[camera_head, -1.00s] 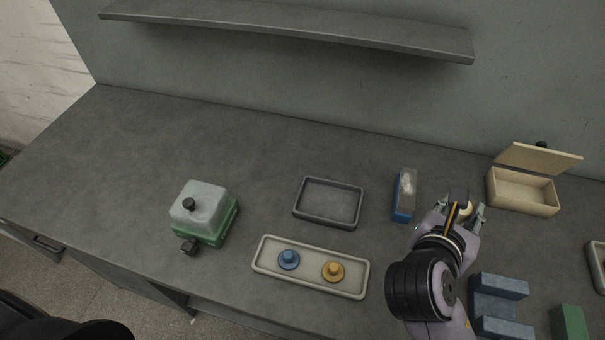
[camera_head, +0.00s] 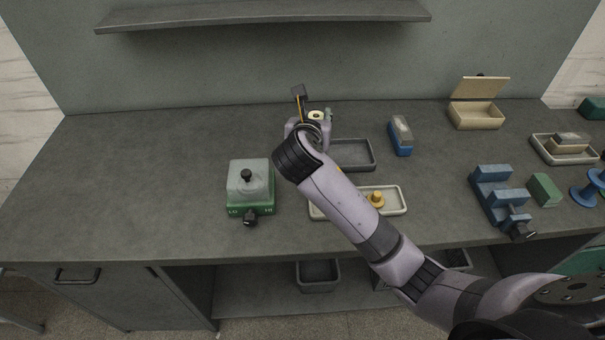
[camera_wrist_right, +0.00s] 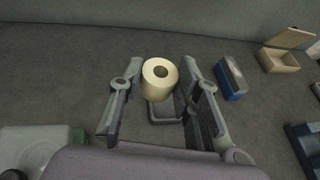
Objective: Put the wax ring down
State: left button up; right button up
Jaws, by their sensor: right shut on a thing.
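The wax ring (camera_wrist_right: 160,77) is a short cream cylinder with a dark central hole. It sits between the fingers of my right gripper (camera_wrist_right: 162,95) in the wrist view, and the gripper is shut on it. In the head view the ring (camera_head: 315,115) shows small at my right gripper (camera_head: 313,118), above the back of the bench, left of the dark grey tray (camera_head: 374,157). My arm hides the tray's left part. In the wrist view the tray (camera_wrist_right: 163,119) shows partly behind the ring, empty where visible. My left gripper is not in view.
A green-based device with a pale cover (camera_head: 250,183) stands at left. A pale tray (camera_head: 404,202) with a yellow knobbed piece (camera_head: 376,198) lies partly under my forearm. The back left bench is clear.

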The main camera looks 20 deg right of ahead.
jog(key=f, duration=1.4)
jog(key=shift+d+f, duration=0.2)
jog(key=shift+f, duration=0.05)
notch_tip(320, 180, down, 4)
jog(key=shift+f, duration=0.1)
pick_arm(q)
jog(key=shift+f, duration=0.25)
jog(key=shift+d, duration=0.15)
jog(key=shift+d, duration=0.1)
pick_arm(e)
jog(key=o, duration=0.9)
jog(key=shift+f, duration=0.1)
jog(key=shift+o, duration=0.2)
